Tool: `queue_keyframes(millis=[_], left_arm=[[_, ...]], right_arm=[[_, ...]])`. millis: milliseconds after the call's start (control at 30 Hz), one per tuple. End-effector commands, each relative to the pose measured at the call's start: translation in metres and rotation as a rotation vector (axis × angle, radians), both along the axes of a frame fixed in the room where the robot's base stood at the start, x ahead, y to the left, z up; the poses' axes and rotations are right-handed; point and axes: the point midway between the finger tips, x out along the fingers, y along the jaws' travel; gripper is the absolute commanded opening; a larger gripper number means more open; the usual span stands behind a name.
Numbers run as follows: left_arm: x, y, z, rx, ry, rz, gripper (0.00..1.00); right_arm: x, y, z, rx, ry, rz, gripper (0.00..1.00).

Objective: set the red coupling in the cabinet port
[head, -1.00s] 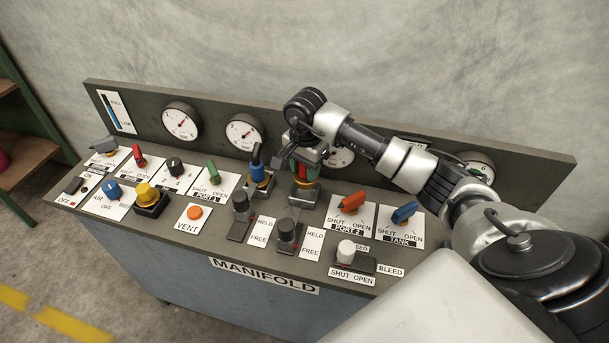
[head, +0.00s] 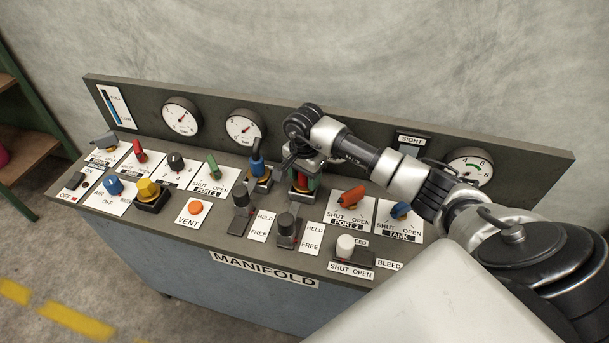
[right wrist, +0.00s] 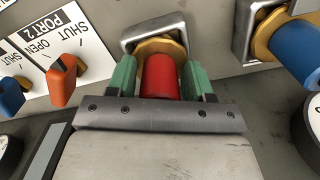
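The red coupling (right wrist: 161,77) is a short red cylinder between the green fingers of my right gripper (right wrist: 161,85). The fingers lie close along both its sides and look shut on it. Its far end meets the gold ring (right wrist: 158,46) of the cabinet port, inside a square metal frame (right wrist: 128,37). I cannot tell how deep it sits. In the head view my right gripper (head: 304,181) points down at this port, and only a little red shows between the fingers. My left gripper is out of view.
A blue coupling (head: 257,168) stands in the neighbouring port on the left. Orange (head: 351,196) and blue (head: 401,210) handles are on the right. Black knobs (head: 287,224) stand in front. The gauge panel (head: 365,140) rises behind.

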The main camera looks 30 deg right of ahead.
Motion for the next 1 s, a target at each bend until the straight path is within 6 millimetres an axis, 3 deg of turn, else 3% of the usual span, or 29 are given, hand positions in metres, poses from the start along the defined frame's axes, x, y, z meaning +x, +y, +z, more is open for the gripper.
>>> queue_keyframes(millis=[67, 333, 500, 1000], left_arm=[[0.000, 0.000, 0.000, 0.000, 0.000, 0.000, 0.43], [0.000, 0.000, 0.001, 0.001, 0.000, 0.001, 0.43], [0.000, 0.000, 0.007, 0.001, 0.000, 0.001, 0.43], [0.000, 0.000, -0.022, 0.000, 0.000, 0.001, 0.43]], right_arm=[[0.000, 0.000, 0.000, 0.000, 0.000, 0.000, 0.63], [0.000, 0.000, 0.001, 0.001, 0.000, 0.000, 0.63], [0.001, 0.000, 0.012, 0.001, -0.003, 0.000, 0.63], [0.001, 0.000, 0.110, 0.000, -0.004, -0.001, 0.63]])
